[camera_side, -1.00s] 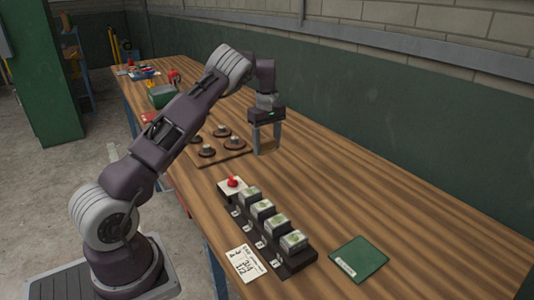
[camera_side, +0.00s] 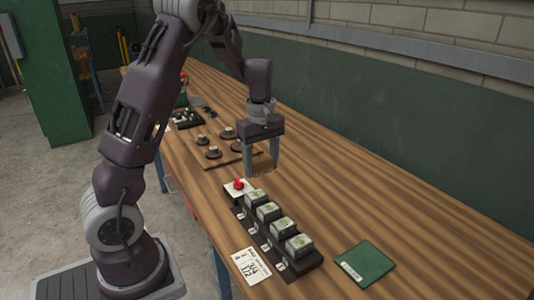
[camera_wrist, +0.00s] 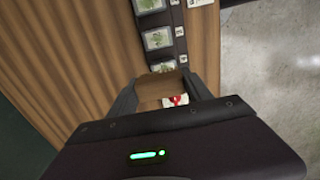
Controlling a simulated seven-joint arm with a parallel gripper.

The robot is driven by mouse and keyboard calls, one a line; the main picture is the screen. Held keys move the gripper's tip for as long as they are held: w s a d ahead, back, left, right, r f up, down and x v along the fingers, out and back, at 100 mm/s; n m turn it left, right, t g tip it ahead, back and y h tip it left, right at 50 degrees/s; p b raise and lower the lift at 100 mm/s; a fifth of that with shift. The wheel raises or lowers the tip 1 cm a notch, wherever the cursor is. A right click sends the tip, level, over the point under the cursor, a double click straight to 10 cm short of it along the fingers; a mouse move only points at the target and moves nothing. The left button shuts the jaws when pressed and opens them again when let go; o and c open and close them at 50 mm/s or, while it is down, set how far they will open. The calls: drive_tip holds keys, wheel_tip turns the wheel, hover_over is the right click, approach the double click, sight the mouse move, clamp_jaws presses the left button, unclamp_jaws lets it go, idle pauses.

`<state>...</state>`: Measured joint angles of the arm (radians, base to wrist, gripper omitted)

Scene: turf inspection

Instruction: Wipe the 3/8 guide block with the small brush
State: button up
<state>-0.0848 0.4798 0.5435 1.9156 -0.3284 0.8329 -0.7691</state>
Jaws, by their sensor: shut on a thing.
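My gripper (camera_side: 261,168) points down and is shut on a small brown, wood-coloured piece that looks like the small brush (camera_side: 263,167). It hangs above the table, just behind the far end of the black rack (camera_side: 303,271). In the wrist view the brush (camera_wrist: 158,86) sits between my fingers; its bristles are not clear. Several guide blocks (camera_side: 269,211) with greenish tops stand in a row on the rack, with small white labels beside them. The labels are too small to read, so I cannot tell which block is 3/8. The brush is apart from the blocks.
A red knob (camera_side: 238,184) on a white plate stands at the rack's far end, close to my gripper. A written card (camera_side: 252,267) lies left of the rack, a green pad (camera_side: 364,263) right. Table right of my gripper is clear.

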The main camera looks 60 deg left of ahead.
sight(258, 198)
drive_tip(key=shift+f, duration=3.2)
drive_tip(key=shift+a+f, duration=0.55)
drive_tip(key=shift+f, duration=0.35)
drive_tip(key=shift+c, duration=0.6)
drive_tip(key=shift+a, duration=1.5)
drive_tip(key=d, duration=0.4)
drive_tip(key=shift+s+d, duration=0.1)
drive_tip(key=shift+s, duration=0.45)
drive_tip(key=shift+a+f, duration=0.1)
drive_tip(key=shift+a, duration=1.95)
drive_tip(key=shift+d, duration=1.95)
drive_tip(key=shift+d+r, duration=0.1)
drive_tip(key=shift+r, duration=4.15)
